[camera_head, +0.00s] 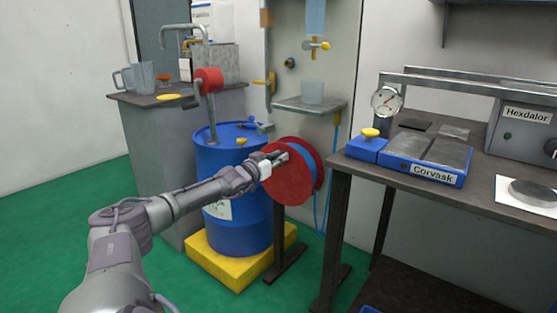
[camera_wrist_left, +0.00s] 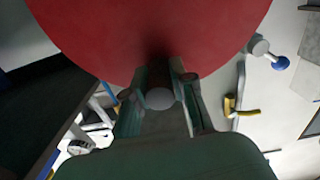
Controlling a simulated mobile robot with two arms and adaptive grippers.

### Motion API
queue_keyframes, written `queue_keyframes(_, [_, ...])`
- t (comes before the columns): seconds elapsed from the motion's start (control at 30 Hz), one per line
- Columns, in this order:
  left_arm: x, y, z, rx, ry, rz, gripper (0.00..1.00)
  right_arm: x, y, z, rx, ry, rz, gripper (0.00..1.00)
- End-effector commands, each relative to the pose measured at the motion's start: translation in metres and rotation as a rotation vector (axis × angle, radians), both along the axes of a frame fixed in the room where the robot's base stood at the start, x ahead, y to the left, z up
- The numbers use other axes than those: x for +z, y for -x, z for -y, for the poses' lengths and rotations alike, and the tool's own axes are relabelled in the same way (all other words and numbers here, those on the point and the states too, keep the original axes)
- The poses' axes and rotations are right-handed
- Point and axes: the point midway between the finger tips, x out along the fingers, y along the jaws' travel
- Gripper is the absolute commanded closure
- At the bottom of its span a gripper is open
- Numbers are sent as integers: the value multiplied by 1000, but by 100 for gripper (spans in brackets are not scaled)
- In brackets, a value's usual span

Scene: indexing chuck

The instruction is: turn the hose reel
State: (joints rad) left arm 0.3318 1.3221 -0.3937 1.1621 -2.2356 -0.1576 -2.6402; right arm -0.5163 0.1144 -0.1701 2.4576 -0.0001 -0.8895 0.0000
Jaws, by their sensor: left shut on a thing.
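The hose reel (camera_head: 290,186) has red side discs with a blue hose between them and stands on a dark post to the right of the blue drum. Its red disc (camera_wrist_left: 150,30) fills the top of the left wrist view. My left gripper (camera_head: 274,160) is at the upper part of the near disc, shut on a grey rounded handle (camera_wrist_left: 160,98) that sits between its fingers against the disc. The fingers hide part of the handle. My right gripper is in neither view.
A blue drum (camera_head: 232,225) with a red-topped pump stands on a yellow base (camera_head: 230,266) just left of the reel. A dark workbench (camera_head: 480,187) with a blue Corvask device (camera_head: 424,170) is close on the right. Blue hose hangs below the reel. Green floor is clear at left.

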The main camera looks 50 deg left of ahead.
Motion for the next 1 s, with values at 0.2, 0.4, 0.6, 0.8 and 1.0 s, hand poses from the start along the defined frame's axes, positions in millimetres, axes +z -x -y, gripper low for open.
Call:
queue_keyframes(0.2, [-4, 0, 2, -2, 5, -6, 100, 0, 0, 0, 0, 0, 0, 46])
queue_keyframes(0.4, [-3, 0, 1, -2, 4, -5, 52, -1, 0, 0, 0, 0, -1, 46])
queue_keyframes(0.6, [-2, 0, 1, -1, 3, -2, 50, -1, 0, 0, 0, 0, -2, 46])
queue_keyframes(0.8, [-2, 1, 1, 0, 3, -2, 50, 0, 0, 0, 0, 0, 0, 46])
queue_keyframes(1.0, [-6, 10, 3, 0, 7, -5, 50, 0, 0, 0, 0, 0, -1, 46])
